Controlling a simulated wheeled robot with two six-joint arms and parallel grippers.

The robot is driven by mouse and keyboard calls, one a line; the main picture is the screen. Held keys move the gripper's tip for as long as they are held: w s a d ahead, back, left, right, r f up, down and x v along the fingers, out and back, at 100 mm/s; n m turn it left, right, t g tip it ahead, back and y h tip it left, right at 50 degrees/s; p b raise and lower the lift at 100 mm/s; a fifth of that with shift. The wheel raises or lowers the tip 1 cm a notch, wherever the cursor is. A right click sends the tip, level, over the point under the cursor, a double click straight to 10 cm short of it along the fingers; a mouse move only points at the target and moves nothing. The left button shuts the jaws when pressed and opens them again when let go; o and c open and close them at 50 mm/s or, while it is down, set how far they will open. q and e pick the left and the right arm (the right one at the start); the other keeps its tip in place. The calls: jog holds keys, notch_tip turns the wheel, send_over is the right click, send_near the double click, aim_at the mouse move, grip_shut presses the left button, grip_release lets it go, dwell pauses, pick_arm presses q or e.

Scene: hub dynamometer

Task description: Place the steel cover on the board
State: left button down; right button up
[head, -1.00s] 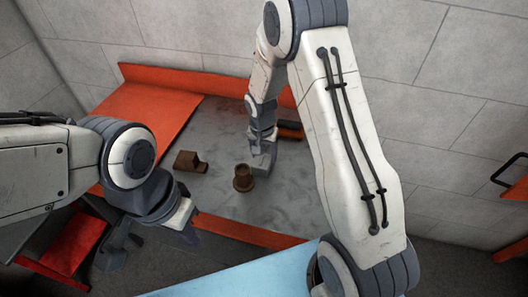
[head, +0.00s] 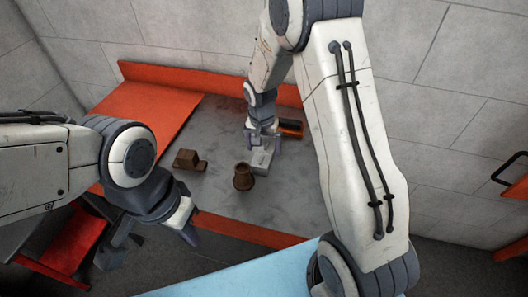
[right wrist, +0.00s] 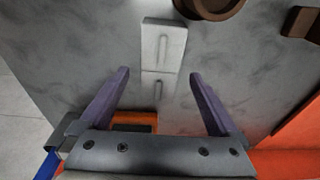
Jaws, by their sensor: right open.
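A pale grey metal block, which looks like the steel cover (head: 262,160), lies on the grey worktop right of the brown flanged cup. In the right wrist view the cover (right wrist: 162,46) shows two adjoining grey faces, each with a narrow raised strip. My right gripper (head: 264,138) is just behind and above it. In the right wrist view the right gripper (right wrist: 159,76) is open, its purple fingers spread either side of the cover's near part, with nothing clamped. My left gripper (head: 150,245) hangs open and empty at the front left. I cannot make out a separate board.
A brown flanged cup (head: 243,177) stands beside the cover. A brown stepped block (head: 189,161) lies further left. The grey worktop (head: 215,125) has an orange rim and is clear at the back left.

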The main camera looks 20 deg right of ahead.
aim_at(262, 156)
notch_tip(262, 156, up, 9)
jog(key=s, duration=0.1)
jog(key=s+a+r+n+y, duration=0.1)
jog(key=s+a+r+n, duration=0.25)
jog(key=s+a, duration=0.3)
jog(key=s+a+r+n, duration=0.2)
jog(key=s+a+n, duration=0.25)
jog(key=s, duration=0.25)
jog(key=s+a+n+g, duration=0.1)
jog(key=s+n, duration=0.5)
jog(key=s, duration=0.7)
jog(key=shift+s+a+y+b, duration=0.3)
jog(key=shift+s+a+y, duration=0.1)
jog(key=shift+a, duration=0.2)
